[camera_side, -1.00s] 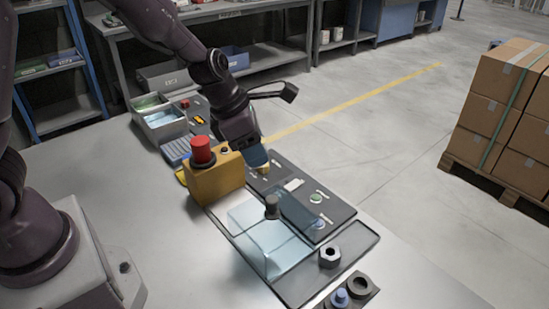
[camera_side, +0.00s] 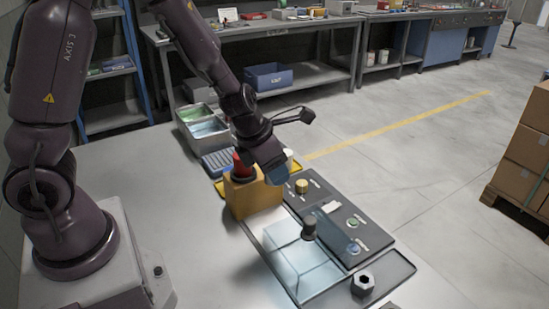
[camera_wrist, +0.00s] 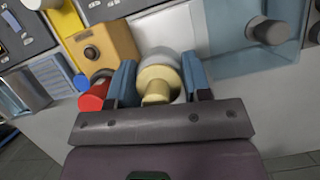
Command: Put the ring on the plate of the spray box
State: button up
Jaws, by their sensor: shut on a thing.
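In the side view my gripper (camera_side: 276,172) is beside the yellow box with the red button, low over the bench. The wrist view shows its two blue fingers (camera_wrist: 158,76) shut on a round piece, cream in front (camera_wrist: 157,84) and pale grey behind. I cannot tell whether this piece is the ring; in the side view my gripper hides it. A clear, bluish box (camera_side: 300,262) with a dark knob (camera_side: 309,228) stands over a pale floor, right of my gripper. It also shows at upper right in the wrist view (camera_wrist: 230,55). I cannot make out its plate.
The yellow box (camera_side: 250,200) with its red button (camera_wrist: 92,100) is very close to my gripper. A dark panel with knobs (camera_side: 335,220) lies behind the clear box. A hex nut (camera_side: 363,285) lies on a dark tray. The front left of the bench is clear.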

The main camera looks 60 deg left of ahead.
jog(key=shift+f, duration=6.45)
jog(key=shift+f, duration=0.55)
jog(key=o, duration=1)
jog(key=s+r+m, duration=0.5)
jog(key=r+m, duration=0.6)
jog(key=s+d+r+m, duration=0.1)
jog(key=s+r+m, duration=0.5)
jog(key=r+m, duration=0.5)
jog(key=s+d+r+m+t, duration=0.1)
jog(key=s+r+m, duration=0.5)
jog(key=r+m, duration=0.5)
jog(key=shift+s+r+m+y, duration=0.15)
jog(key=shift+r+m+y, duration=0.15)
jog(key=shift+m, duration=0.4)
